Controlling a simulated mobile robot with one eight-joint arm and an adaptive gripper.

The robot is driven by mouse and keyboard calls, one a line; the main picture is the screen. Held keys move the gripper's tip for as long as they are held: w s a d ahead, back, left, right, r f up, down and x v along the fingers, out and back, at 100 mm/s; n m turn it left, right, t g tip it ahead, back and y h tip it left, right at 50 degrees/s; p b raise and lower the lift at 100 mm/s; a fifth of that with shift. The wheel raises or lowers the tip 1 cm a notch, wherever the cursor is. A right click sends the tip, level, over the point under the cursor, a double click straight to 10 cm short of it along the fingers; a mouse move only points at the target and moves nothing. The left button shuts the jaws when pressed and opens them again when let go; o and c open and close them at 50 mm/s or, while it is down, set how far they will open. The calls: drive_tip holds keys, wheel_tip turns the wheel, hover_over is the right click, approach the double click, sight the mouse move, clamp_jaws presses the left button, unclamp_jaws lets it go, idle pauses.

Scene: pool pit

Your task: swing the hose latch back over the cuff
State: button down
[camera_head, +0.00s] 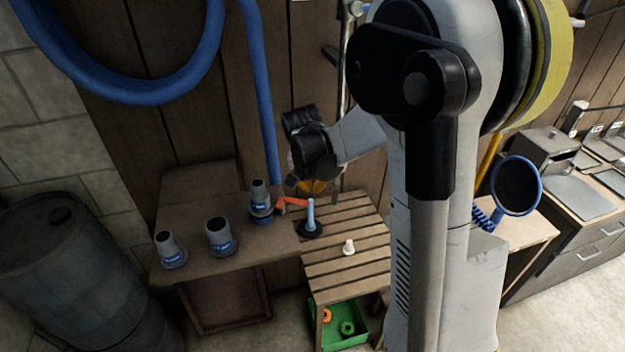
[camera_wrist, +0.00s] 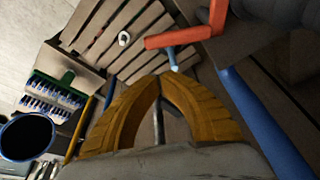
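The orange-red latch (camera_head: 292,201) is beside the rightmost grey-and-blue hose cuff (camera_head: 260,201) on the wooden bench. In the wrist view the latch (camera_wrist: 178,37) is an angled bar beyond my fingertips. A light blue pin (camera_head: 311,215) stands at the latch's right end, over a black round base; the pin (camera_wrist: 173,60) also shows in the wrist view. I cannot tell whether the latch touches the cuff. My gripper (camera_wrist: 160,78) has yellow fingers with tips together and nothing held, apart from the latch in the wrist view.
Two more cuffs (camera_head: 221,237) (camera_head: 170,250) stand left on the bench. A small white knob (camera_head: 348,247) sits on the slatted top. A green bin (camera_head: 343,327) is below. A blue hose (camera_head: 262,90) hangs down the wall close to my wrist. A dark barrel (camera_head: 60,250) stands left.

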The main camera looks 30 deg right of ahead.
drive_tip(key=shift+s+a+r, duration=0.15)
drive_tip(key=shift+s+a, duration=0.9)
drive_tip(key=shift+s+a+m, duration=0.25)
drive_tip(key=shift+s+m, duration=0.2)
drive_tip(key=shift+m, duration=0.25)
drive_tip(key=s+a+m+g, duration=0.1)
drive_tip(key=m, duration=0.1)
drive_tip(key=s+a+m+g, duration=0.1)
drive_tip(key=a+m, duration=0.1)
drive_tip(key=m, duration=0.1)
drive_tip(key=s+a+m+h, duration=0.1)
drive_tip(key=m, duration=0.2)
drive_tip(key=shift+s+a+g+b, duration=0.25)
drive_tip(key=shift+a+g+b, duration=0.1)
drive_tip(key=shift+g, duration=0.05)
drive_tip(key=shift+w, duration=0.1)
drive_tip(key=shift+w+d, duration=0.35)
drive_tip(key=shift+w, duration=0.35)
